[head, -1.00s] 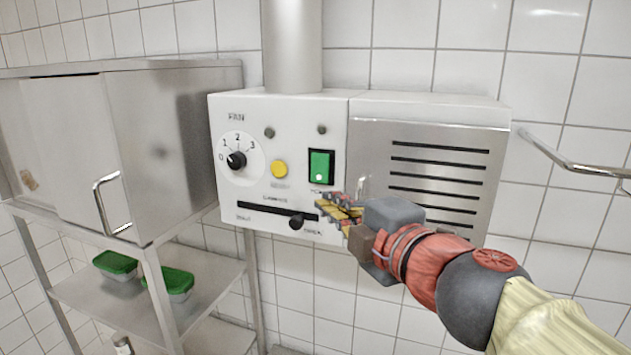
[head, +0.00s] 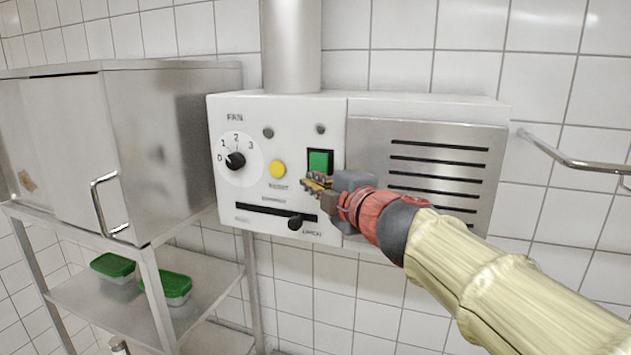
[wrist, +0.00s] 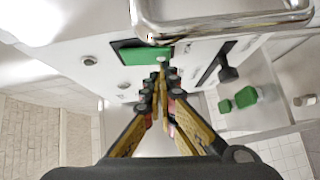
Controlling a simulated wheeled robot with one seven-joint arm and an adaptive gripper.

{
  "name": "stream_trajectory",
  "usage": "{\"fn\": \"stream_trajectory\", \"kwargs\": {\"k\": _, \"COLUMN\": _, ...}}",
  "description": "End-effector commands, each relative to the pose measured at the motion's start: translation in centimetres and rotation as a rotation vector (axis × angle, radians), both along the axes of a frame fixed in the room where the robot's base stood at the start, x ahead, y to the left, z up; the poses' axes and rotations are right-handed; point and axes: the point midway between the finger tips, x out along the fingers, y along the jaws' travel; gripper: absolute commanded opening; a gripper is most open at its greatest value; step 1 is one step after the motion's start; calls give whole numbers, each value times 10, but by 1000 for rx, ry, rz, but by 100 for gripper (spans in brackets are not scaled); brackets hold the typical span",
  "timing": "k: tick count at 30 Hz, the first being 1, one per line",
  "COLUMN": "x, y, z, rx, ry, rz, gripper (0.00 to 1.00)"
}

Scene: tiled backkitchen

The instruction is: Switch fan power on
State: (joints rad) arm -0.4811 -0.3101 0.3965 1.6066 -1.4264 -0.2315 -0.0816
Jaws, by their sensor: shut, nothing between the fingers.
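The fan control panel (head: 228,195) is a white box on the tiled wall. It carries a green rocker switch (head: 319,161) in a black frame, which also shows in the wrist view (wrist: 145,55). My gripper (head: 310,182) is shut and empty, with its yellow fingertips at the lower edge of the switch. The fingers hide the switch's lower part in the head view. In the wrist view the fingertips (wrist: 160,72) are just beside the green rocker; I cannot tell whether they touch it. The black fan dial (head: 235,160) has its pointer near 0.
A yellow button (head: 278,169) and a slider with a black knob (head: 295,222) are close to my gripper. A vented metal panel (head: 430,150) is on the right, with a wall rail (head: 580,165) beyond. A steel cabinet (head: 150,150) stands at left above a shelf with green-lidded boxes (head: 113,265).

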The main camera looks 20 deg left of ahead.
Motion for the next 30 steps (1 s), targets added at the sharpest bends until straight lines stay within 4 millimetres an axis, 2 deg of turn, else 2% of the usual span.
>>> {"fn": "stream_trajectory", "kwargs": {"k": 12, "x": 2, "y": -1, "z": -1, "rx": 0, "ry": -1, "rz": 0, "gripper": 0}}
{"fn": "stream_trajectory", "kwargs": {"k": 23, "x": 10, "y": -1, "z": -11, "rx": -5, "ry": -71, "rz": -1, "gripper": 0}}
{"fn": "stream_trajectory", "kwargs": {"k": 30, "x": 10, "y": -1, "z": -4, "rx": -7, "ry": -77, "rz": 0, "gripper": 0}}
